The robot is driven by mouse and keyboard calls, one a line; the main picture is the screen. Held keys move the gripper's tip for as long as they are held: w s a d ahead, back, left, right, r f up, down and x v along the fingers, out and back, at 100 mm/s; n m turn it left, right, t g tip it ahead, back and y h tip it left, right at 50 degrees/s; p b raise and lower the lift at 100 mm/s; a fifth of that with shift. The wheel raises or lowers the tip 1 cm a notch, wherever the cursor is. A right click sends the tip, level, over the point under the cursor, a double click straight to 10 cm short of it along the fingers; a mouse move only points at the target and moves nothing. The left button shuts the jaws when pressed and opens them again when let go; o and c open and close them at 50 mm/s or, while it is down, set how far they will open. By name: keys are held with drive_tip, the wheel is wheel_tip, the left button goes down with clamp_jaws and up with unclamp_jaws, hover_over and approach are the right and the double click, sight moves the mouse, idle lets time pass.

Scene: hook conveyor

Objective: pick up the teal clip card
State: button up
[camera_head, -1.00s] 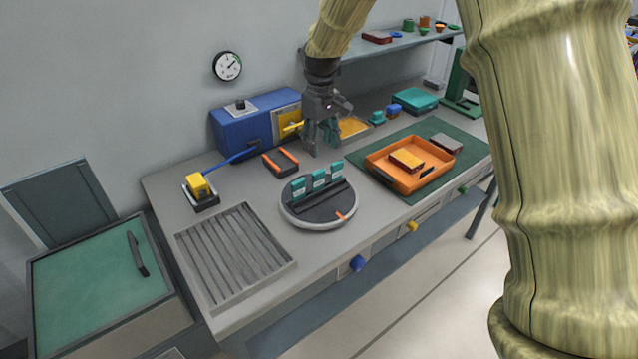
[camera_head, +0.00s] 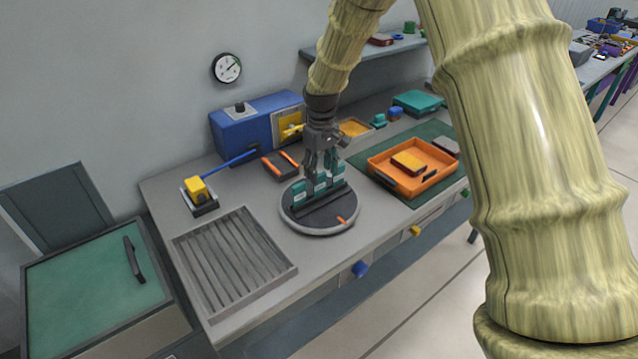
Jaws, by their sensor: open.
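Several teal clip cards (camera_head: 299,192) stand upright in a row on a round grey turntable (camera_head: 313,227) on the bench. My gripper (camera_head: 322,178) is open, pointing down with its fingertips at the upper part of the row, around the middle and right cards. The fingers hide part of these cards, and I cannot tell whether they touch one. An orange mark (camera_head: 341,221) lies near the turntable's front rim.
A ribbed grey tray (camera_head: 215,290) lies left of the turntable. An orange tray (camera_head: 428,187) with a yellow-topped block (camera_head: 408,162) is at the right. Behind are a black-and-orange holder (camera_head: 279,166) and a blue box (camera_head: 243,128).

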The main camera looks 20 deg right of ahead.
sight(320, 175)
drive_tip(key=f+p, duration=0.2)
drive_tip(key=f, duration=0.1)
drive_tip(key=shift+w+a+f, duration=0.2)
drive_tip(key=shift+f, duration=0.7)
drive_tip(key=c, duration=0.5)
